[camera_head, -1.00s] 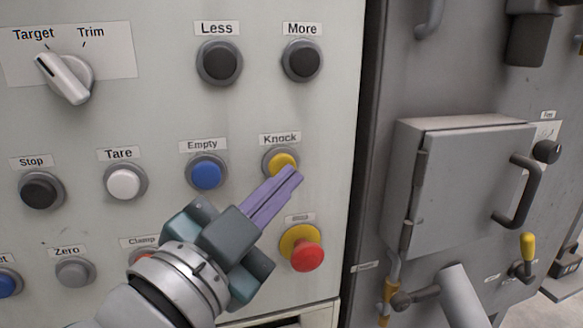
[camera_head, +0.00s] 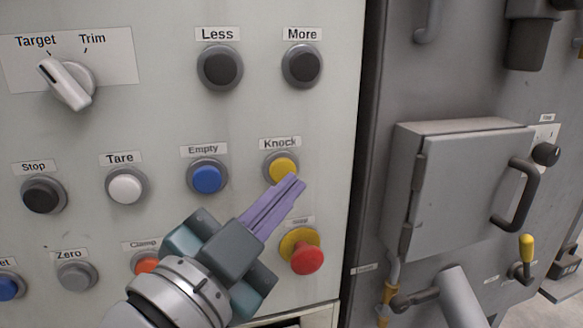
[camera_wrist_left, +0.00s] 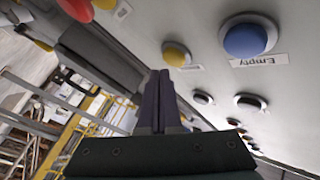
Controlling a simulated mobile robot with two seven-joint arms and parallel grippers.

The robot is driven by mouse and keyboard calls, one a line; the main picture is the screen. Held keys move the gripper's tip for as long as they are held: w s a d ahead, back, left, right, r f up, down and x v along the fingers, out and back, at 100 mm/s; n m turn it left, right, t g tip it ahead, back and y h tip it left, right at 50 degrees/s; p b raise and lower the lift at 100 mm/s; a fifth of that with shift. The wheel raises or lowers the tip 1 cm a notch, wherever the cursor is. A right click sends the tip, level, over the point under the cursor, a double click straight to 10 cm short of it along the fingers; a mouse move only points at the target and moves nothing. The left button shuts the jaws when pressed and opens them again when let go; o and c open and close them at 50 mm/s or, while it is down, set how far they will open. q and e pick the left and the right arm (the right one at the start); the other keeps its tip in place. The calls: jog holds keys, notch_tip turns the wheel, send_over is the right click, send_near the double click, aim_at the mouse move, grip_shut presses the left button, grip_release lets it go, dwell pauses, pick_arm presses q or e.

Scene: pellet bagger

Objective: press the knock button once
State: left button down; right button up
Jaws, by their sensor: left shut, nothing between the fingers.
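The knock button (camera_head: 281,167) is a yellow round button in a grey ring, under the label "Knock" on the pale panel. My left gripper (camera_head: 296,184) is shut and empty, its purple fingers pointing up and right with the tips just below the button. The lower edge of the button is close to the fingertips; the head view does not settle whether they touch. In the left wrist view the yellow button (camera_wrist_left: 176,54) shows beyond the shut fingers (camera_wrist_left: 159,76), with a visible gap in the picture. My right gripper is not in view.
The blue Empty button (camera_head: 207,178) is to the left of the knock button. A red mushroom button (camera_head: 307,258) on a yellow base is below it. The More button (camera_head: 302,65) is above. A grey hatch door (camera_head: 468,190) with a handle stands to the right.

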pick_arm(q)
jog(key=s+d+p, duration=0.1)
jog(key=s+d, duration=0.1)
jog(key=s, duration=0.3)
jog(key=shift+s+p, duration=0.35)
jog(key=shift+p, duration=0.05)
dwell(0.7)
jog(key=s+a+r+n+g+y+p, duration=0.25)
jog(key=a+n+g+y+p, duration=0.3)
jog(key=a+p, duration=0.45)
jog(key=s+a+r+n+g+y+p, duration=0.25)
jog(key=s+a+g+p, duration=0.2)
jog(key=s, duration=0.35)
jog(key=s+a+r+n+g+y+p, duration=0.1)
jog(key=s+a+r+n+g+p, duration=0.25)
jog(key=s+p, duration=0.3)
notch_tip(320, 180, up, 38)
jog(key=s+p, duration=0.1)
jog(key=p, duration=3.5)
jog(key=shift+s+a+f+m, duration=0.15)
jog(key=shift+s+m, duration=0.2)
jog(key=shift+s, duration=0.05)
